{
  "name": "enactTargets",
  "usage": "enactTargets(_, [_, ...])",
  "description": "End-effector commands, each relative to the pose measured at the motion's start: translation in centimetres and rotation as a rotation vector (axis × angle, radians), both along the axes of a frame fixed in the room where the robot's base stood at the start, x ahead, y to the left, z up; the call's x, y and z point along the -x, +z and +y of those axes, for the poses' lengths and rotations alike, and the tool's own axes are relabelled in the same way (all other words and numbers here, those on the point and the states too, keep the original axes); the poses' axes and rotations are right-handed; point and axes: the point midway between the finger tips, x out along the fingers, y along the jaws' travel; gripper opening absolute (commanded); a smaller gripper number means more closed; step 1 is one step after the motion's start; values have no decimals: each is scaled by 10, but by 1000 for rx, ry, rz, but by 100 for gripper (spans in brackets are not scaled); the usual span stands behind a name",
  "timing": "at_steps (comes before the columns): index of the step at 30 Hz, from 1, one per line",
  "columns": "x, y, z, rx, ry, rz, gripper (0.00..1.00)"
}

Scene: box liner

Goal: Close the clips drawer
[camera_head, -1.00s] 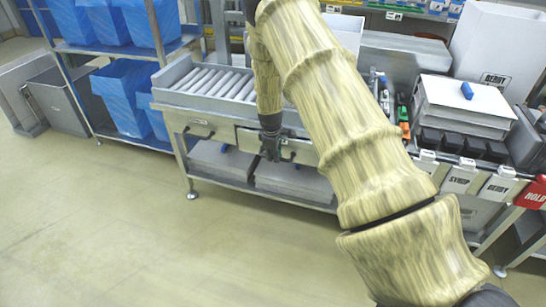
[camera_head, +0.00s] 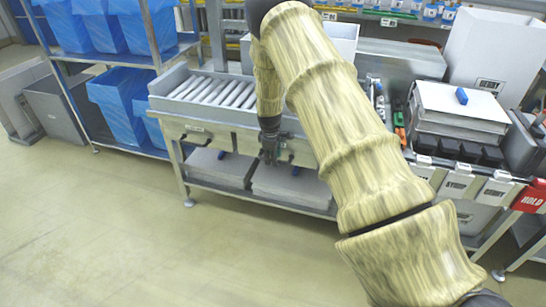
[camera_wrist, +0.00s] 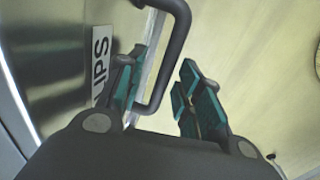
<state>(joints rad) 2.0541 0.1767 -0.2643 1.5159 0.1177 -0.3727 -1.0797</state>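The clips drawer (camera_wrist: 62,62) shows in the wrist view as a metal front with a partly hidden label (camera_wrist: 101,62) ending in "ips". In the head view my gripper (camera_head: 269,153) points down in front of the right-hand drawer (camera_head: 303,152) under the roller bench. My arm hides part of this drawer, and how far it stands out is hard to tell.
A second drawer (camera_head: 203,136) with a black handle is to the left under the roller bench (camera_head: 215,92). Grey boxes (camera_head: 290,183) lie on the shelf below. A rack with blue-lined bins (camera_head: 117,105) stands at the left. The floor in front is clear.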

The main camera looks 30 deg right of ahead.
Motion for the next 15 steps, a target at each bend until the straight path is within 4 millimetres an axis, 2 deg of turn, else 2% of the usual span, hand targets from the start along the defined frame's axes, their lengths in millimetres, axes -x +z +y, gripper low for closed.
enactTargets(5, [2,12,2,-1,-1,1,35])
enactTargets(15, [8,64,9,0,-1,-2,35])
